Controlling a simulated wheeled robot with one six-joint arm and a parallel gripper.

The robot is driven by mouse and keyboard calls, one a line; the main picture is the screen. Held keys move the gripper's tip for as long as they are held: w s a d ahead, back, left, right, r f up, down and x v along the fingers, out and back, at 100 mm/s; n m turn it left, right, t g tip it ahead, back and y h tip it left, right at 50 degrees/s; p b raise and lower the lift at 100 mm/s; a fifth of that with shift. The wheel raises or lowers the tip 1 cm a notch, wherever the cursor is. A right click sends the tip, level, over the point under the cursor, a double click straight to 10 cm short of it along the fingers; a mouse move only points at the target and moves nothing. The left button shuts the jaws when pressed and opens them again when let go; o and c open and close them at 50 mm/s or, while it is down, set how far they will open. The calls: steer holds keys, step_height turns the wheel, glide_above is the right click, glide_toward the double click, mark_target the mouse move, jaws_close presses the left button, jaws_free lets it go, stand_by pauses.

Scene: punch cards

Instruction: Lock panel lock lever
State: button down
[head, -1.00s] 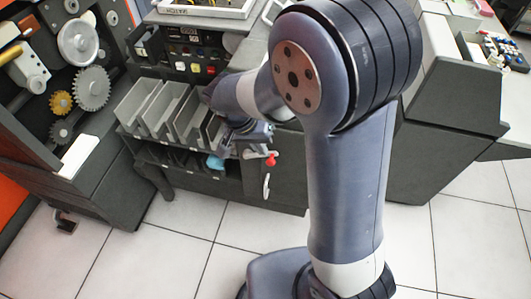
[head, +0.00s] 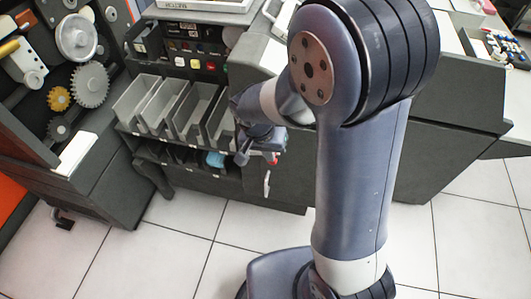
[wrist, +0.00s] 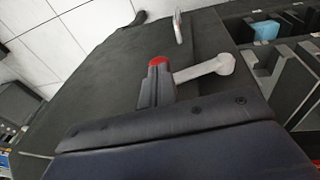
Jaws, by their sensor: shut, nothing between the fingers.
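The lock lever (wrist: 205,68) is a pale grey arm on the dark cabinet panel in the wrist view. It points left from its rounded pivot end and has a red knob (wrist: 158,61) at its tip. In the head view only a bit of the red knob (head: 275,160) shows past my gripper. My gripper (wrist: 156,88) is shut and empty, its dark fingers right at the knob and overlapping its lower part. I cannot tell whether they touch it. In the head view the gripper (head: 243,156) is in front of the cabinet's right side, and the lever arm is hidden.
A pale handle (wrist: 178,28) stands out from the same panel beyond the lever; it also shows in the head view (head: 267,183). Grey card bins (head: 187,108) are left of my gripper. A blue item (head: 215,159) lies on the lower shelf. Tiled floor in front is clear.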

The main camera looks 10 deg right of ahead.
steer(key=shift+s+d+f+y+b, duration=0.1)
steer(key=shift+d+f+y+b, duration=0.25)
steer(key=shift+f+b, duration=0.2)
steer(key=shift+s+d+f+y+b, duration=0.1)
steer(key=shift+d+f+y+b, duration=0.25)
steer(key=shift+f, duration=0.2)
steer(key=shift+d+f+b, duration=0.15)
steer(key=shift+f+b, duration=0.3)
steer(key=shift+b, duration=0.1)
steer(key=shift+s+d, duration=0.1)
steer(key=shift+s, duration=0.05)
step_height(320, 180, up, 14)
steer(key=s+d+p, duration=0.1)
steer(key=s+p, duration=0.1)
steer(key=p, duration=0.1)
steer(key=shift+s+d+p, duration=0.15)
steer(key=shift+s+p, duration=0.15)
steer(key=shift+p, duration=0.05)
steer(key=shift+f, duration=0.15)
